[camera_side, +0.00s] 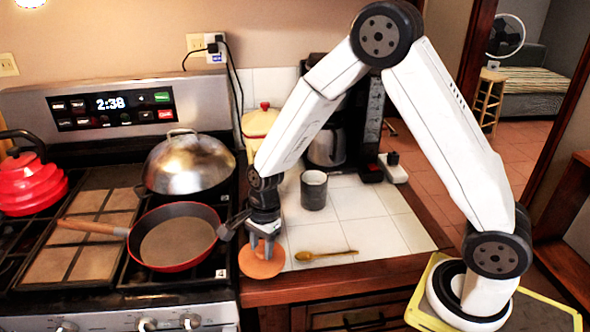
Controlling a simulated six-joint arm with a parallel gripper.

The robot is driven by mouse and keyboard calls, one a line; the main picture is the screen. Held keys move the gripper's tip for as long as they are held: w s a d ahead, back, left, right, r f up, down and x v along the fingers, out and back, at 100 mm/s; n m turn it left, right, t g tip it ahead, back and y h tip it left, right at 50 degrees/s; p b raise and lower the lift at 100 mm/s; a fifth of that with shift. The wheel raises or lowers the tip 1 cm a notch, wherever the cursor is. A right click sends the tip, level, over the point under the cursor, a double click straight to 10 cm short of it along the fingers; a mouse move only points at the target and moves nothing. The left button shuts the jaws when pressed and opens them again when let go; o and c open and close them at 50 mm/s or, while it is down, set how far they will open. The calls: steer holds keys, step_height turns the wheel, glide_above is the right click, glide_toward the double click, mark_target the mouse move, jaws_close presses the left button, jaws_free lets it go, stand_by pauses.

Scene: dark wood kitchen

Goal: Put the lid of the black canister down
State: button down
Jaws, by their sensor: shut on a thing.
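A round orange-brown disc (261,266), which seems to be the lid, is at the tips of my gripper (265,247). My gripper points down with its grey fingers shut on it. The fingers cover part of the disc, and I cannot tell whether it touches the counter. A dark grey, open-topped canister (314,190) stands upright on the white tiles, to the right of and behind my gripper.
A gold spoon (326,255) lies right of the disc. A red pan (174,236) and a domed lidded pan (190,166) sit on the stove at left. A coffee maker (328,145) stands behind the canister. Tiles right of the canister are clear.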

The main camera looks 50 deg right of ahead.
steer(key=shift+f, duration=1.4)
steer(key=shift+f, duration=0.15)
steer(key=shift+c, duration=1.4)
jaws_free()
step_height(320, 180, up, 12)
steer(key=d, duration=0.2)
steer(key=shift+s, duration=0.1)
